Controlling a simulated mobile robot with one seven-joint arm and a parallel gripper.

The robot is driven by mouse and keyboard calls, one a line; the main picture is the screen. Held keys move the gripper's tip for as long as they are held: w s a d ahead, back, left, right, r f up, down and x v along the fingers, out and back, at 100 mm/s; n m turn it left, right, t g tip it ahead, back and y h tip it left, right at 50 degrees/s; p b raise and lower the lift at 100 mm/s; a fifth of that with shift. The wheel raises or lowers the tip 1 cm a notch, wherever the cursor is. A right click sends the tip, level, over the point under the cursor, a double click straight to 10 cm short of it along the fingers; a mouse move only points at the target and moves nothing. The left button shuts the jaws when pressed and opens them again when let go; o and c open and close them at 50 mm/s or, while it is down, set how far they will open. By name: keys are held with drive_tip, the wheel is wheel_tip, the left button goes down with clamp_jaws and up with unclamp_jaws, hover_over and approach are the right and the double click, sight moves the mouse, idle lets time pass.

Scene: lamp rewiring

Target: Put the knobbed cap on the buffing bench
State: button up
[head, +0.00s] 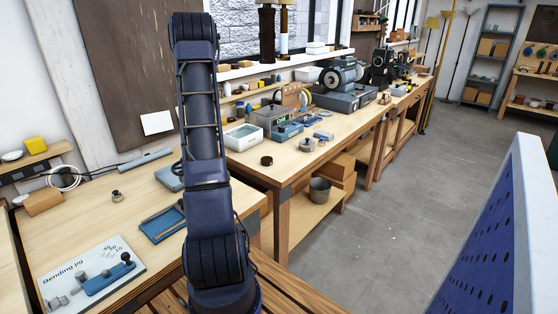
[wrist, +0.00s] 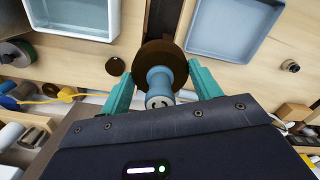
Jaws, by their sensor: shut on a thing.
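In the wrist view my gripper (wrist: 160,78) has its two teal fingers closed on a blue-grey round knob with a wide brown disc (wrist: 145,56) at its far end. This looks like the knobbed cap. It is held in front of a wooden surface; whether it touches that surface I cannot tell. In the head view my raised arm hides my gripper and the cap. The wooden bench (head: 275,176) right of my arm carries a grey machine with dark round wheels (head: 343,77), which looks like the buffing bench.
The wrist view shows a pale blue tray (wrist: 235,50) and a small brown disc (wrist: 115,66). A blue perforated panel (head: 500,245) stands at right.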

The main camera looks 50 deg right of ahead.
drive_tip(key=s+d+f+m, duration=0.1)
drive_tip(key=s+d+m, duration=0.4)
drive_tip(key=s+d, duration=2)
drive_tip(key=f, duration=2)
drive_tip(key=shift+s+a, duration=0.35)
drive_tip(key=o, duration=1)
drive_tip(key=shift+f, duration=0.1)
drive_tip(key=shift+o, duration=0.3)
